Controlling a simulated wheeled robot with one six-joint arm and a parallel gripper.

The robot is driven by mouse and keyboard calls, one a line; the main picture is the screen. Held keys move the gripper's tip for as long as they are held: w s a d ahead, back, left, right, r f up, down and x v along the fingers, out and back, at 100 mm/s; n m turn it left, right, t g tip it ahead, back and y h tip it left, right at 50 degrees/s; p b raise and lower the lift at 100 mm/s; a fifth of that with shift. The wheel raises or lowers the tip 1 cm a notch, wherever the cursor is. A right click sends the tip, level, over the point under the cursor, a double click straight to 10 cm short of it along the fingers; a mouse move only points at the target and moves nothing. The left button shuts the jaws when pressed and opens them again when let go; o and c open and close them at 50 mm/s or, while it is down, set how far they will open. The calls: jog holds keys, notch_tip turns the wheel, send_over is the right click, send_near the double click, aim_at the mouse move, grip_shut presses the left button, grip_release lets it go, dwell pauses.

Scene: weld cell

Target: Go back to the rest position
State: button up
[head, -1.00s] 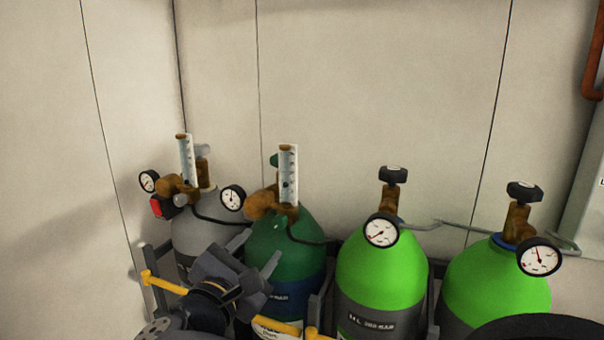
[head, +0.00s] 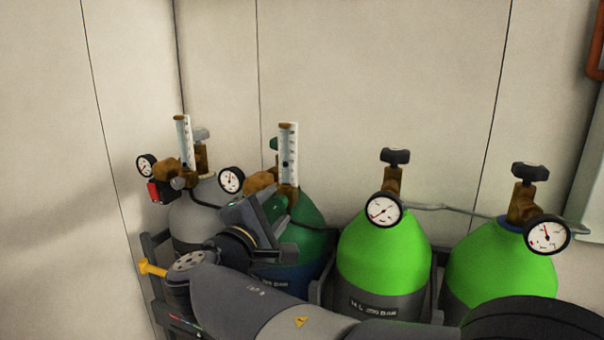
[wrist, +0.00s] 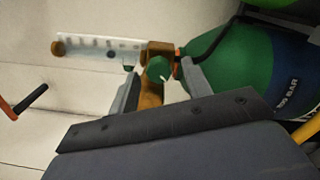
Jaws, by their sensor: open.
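My gripper (head: 266,208) is in front of the dark green cylinder (head: 308,215) in the head view, with my forearm reaching in from below. In the wrist view my gripper (wrist: 160,86) has its two fingers spread apart. A round green knob (wrist: 158,69) and part of a brass fitting show between or just beyond the fingertips. I cannot tell whether the fingers touch them. A clear flow tube (wrist: 100,47) extends left from the brass fitting. The dark green cylinder body (wrist: 228,66) lies to the right.
A grey cylinder (head: 190,215) with a gauge and red part stands at left. Two bright green cylinders (head: 383,250) (head: 498,262) with black knobs and gauges stand at right. A yellow bar end (head: 150,268) sticks out at lower left. Pale wall panels (head: 380,70) stand close behind.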

jog(key=m+b, duration=0.1)
jog(key=m, duration=0.3)
jog(key=shift+f+b, duration=0.1)
jog(key=shift+b, duration=0.25)
jog(key=m+b, duration=0.1)
jog(key=m, duration=0.3)
jog(key=shift+m+h, duration=0.3)
jog(key=m, duration=0.5)
jog(key=shift+r+m, duration=0.25)
jog(key=shift+m, duration=0.05)
jog(key=shift+m+g+p, duration=0.3)
jog(key=shift+m+p, duration=0.1)
jog(key=shift+m, duration=0.4)
jog(key=shift+f, duration=0.1)
